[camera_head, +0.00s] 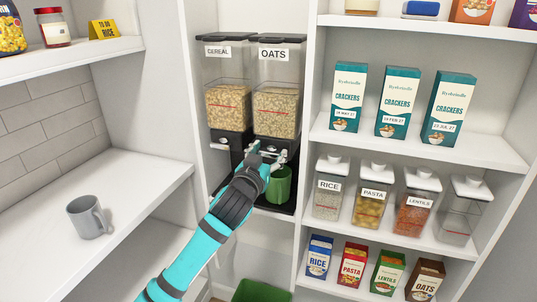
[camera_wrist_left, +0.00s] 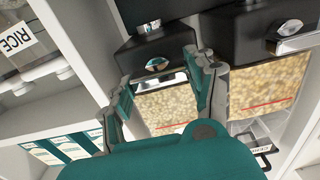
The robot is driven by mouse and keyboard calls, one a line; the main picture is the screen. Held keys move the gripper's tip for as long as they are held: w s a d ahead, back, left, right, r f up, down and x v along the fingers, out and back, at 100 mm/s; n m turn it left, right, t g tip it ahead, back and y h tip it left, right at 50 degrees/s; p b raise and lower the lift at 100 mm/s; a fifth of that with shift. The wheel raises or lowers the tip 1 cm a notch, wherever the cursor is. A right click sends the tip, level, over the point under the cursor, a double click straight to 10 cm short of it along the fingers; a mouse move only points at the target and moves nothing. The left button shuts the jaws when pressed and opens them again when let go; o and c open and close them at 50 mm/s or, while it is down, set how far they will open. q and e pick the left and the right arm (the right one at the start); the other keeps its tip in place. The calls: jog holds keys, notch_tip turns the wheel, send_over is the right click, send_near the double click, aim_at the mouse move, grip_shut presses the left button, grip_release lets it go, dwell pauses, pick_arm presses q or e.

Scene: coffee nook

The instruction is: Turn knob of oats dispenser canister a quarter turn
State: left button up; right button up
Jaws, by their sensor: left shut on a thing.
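The oats dispenser canister (camera_head: 275,98) stands right of the cereal canister (camera_head: 227,98) in the shelf unit, with oats inside and a black base. My left gripper (camera_head: 268,152) reaches the front of the oats base and largely hides its knob in the head view. In the left wrist view, the picture is turned over. A green cup (camera_head: 280,187) stands below the oats outlet, beside my gripper. My right gripper is not in view.
The cereal knob (camera_wrist_left: 300,40) is close to my left gripper. Shelves at right hold cracker boxes (camera_head: 398,100), jars such as rice (camera_head: 329,190), and food boxes (camera_head: 352,265). A grey mug (camera_head: 87,217) stands on the left counter, which is otherwise clear.

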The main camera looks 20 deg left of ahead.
pick_arm(q)
jog(key=shift+r+m+p, duration=0.15)
jog(key=shift+m+p, duration=0.85)
jog(key=shift+m, duration=0.2)
jog(key=m+p, duration=0.3)
jog(key=m, duration=0.2)
jog(key=shift+d+m, duration=0.1)
jog(key=shift+m, duration=0.2)
jog(key=m+p, duration=0.3)
jog(key=m, duration=0.2)
jog(key=shift+d, duration=0.1)
jog(key=m+p, duration=0.1)
jog(key=m, duration=0.1)
jog(key=m+p, duration=0.1)
jog(key=m, duration=0.1)
jog(key=shift+f, duration=0.35)
jog(key=shift+m, duration=0.4)
jog(key=o, duration=1.2)
